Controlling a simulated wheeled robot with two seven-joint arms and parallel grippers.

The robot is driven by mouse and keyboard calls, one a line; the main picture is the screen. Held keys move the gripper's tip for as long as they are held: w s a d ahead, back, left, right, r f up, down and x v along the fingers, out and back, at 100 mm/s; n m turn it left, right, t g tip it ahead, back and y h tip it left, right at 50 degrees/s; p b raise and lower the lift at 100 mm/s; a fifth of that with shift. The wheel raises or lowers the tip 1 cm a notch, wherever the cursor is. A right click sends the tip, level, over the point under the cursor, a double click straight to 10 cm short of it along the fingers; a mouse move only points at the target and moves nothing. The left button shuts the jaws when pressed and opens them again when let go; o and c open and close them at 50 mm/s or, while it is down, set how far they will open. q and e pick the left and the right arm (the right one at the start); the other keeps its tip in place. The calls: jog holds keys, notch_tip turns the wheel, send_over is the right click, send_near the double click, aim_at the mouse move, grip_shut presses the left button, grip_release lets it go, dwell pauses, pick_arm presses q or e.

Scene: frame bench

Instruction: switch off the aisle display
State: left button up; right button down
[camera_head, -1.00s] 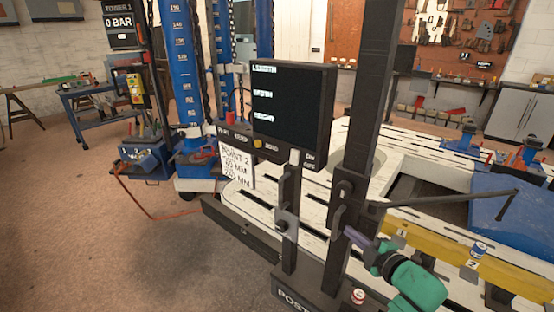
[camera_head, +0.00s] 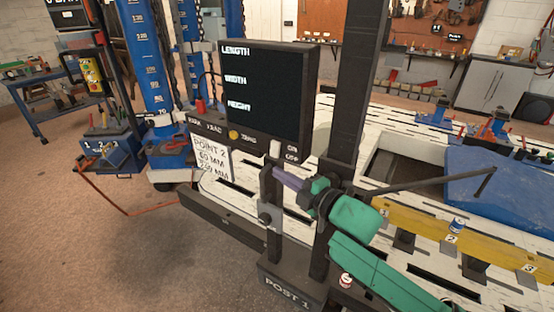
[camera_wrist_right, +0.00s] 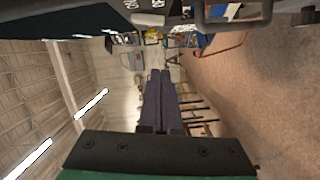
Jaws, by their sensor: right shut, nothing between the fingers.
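The aisle display (camera_head: 262,92) is a dark box on a post, with LENGTH, WIDTH and HEIGHT on its face; I see no numbers beside them. A white switch (camera_head: 275,147) sits at its lower right, beside ON and OFF lettering. It also shows at the top of the right wrist view (camera_wrist_right: 150,18). Whether it is tipped to ON or OFF I cannot tell. My right gripper (camera_head: 277,171), purple-fingered on a green wrist, is shut and empty, just below the switch and apart from it. Its closed fingers show in the wrist view (camera_wrist_right: 158,75). My left gripper is out of view.
A yellow round button (camera_head: 234,134) is on the display's lower strip. A paper note (camera_head: 211,160) hangs below it. The POST 1 upright (camera_head: 350,85) stands close to the right, with a thin dark arm (camera_head: 430,182) reaching right. The white slotted bench (camera_head: 340,115) lies behind.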

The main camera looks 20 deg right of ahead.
aim_at(275, 149)
pick_arm(q)
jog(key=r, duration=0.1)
jog(key=p, duration=0.1)
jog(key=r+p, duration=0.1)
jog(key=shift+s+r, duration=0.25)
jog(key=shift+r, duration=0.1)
pick_arm(e)
jog(key=w+d+f, duration=0.1)
jog(key=w, duration=0.6)
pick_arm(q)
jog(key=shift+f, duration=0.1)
pick_arm(e)
jog(key=shift+a, duration=0.1)
pick_arm(q)
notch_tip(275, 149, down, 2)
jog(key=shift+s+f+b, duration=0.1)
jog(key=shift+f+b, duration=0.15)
jog(key=shift+b, duration=1)
pick_arm(e)
jog(key=shift+w+d+f+n+t, duration=0.2)
jog(key=shift+w+d+n+t, duration=0.25)
jog(key=shift+n, duration=0.45)
jog(key=shift+s, duration=0.1)
